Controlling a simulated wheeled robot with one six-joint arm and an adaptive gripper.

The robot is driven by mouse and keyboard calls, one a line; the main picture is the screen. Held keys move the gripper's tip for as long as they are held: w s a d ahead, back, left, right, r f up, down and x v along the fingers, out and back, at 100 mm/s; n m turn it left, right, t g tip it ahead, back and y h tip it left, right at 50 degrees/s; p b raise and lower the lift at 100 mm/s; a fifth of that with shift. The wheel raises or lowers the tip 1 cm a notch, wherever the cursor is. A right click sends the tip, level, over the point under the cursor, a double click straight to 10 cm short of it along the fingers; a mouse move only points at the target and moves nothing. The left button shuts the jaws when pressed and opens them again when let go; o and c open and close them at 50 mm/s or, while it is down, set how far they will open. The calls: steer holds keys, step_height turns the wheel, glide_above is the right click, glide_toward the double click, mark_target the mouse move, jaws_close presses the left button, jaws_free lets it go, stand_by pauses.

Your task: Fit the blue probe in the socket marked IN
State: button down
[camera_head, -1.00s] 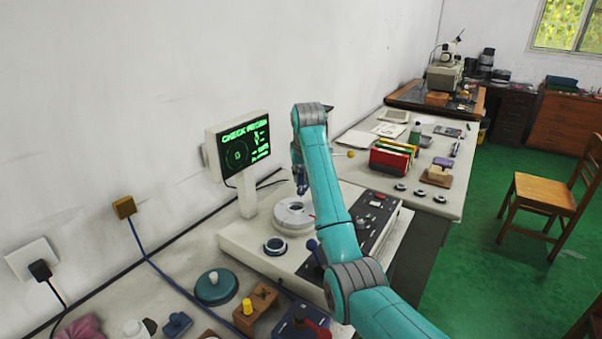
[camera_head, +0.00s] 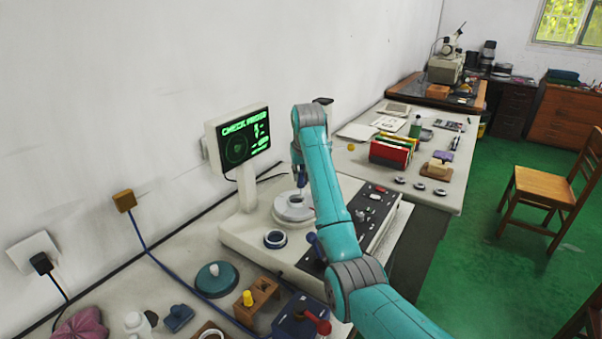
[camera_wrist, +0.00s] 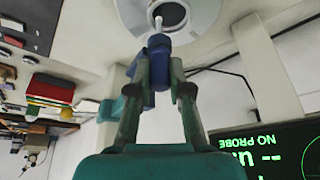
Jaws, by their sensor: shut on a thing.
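My gripper (camera_wrist: 160,92) is shut on the blue probe (camera_wrist: 152,66), which has a thin white tip. In the wrist view the tip points up the picture toward a dark round hole (camera_wrist: 172,13) in a pale disc (camera_wrist: 205,18). I cannot tell whether the tip touches it. In the head view my gripper (camera_head: 301,180) is just above the round pale fixture (camera_head: 294,210) on the instrument, with the probe mostly hidden. No IN mark can be read. The screen (camera_head: 243,138) reads CHECK PROBE; in the wrist view it shows NO PROBE (camera_wrist: 265,150).
A dark ring (camera_head: 275,239) lies on the instrument left of the control panel (camera_head: 360,222). In front are a teal round object (camera_head: 214,278), a wooden block with a yellow knob (camera_head: 250,299) and a blue box with a red lever (camera_head: 302,318). Coloured folders (camera_head: 391,153) stand behind.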

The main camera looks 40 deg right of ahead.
steer(key=c, duration=1)
jaws_free()
steer(key=shift+r, duration=0.1)
steer(key=v, duration=0.7)
steer(key=shift+r, duration=0.2)
steer(key=shift+s, duration=0.1)
